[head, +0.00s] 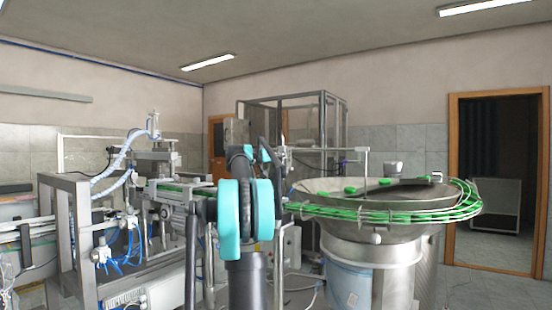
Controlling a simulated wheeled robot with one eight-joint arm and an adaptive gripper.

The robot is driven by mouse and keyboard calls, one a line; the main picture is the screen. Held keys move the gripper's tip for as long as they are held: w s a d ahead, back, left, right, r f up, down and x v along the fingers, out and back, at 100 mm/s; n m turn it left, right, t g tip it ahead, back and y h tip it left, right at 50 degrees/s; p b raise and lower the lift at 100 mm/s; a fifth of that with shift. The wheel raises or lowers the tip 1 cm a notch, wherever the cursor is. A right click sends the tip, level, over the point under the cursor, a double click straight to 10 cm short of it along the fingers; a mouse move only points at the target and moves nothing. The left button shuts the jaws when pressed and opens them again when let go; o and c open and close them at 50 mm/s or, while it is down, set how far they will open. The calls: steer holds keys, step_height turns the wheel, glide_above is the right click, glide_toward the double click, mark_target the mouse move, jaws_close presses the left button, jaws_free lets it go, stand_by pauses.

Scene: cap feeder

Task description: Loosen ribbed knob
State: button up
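I cannot make out a ribbed knob for certain; at this distance any knob on the machinery is too small or is hidden behind my arm. The bowl feeder (330,203) stands right of my arm, with green caps (350,189) in its bowl and a green-lined rail around its rim. A thin metal post with a crossbar (366,165) rises at the bowl. My dark grey and teal arm stands upright in the middle of the view, in front of the machinery. My gripper cannot be seen; the arm's own links may hide it.
A metal-framed machine (75,235) with blue hoses fills the left side. A narrow conveyor (180,188) with green caps runs from it toward my arm. A glazed metal enclosure (300,120) stands behind. An open doorway (497,180) is at the right, with clear floor before it.

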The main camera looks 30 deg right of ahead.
steer(key=shift+c, duration=0.2)
jaws_close()
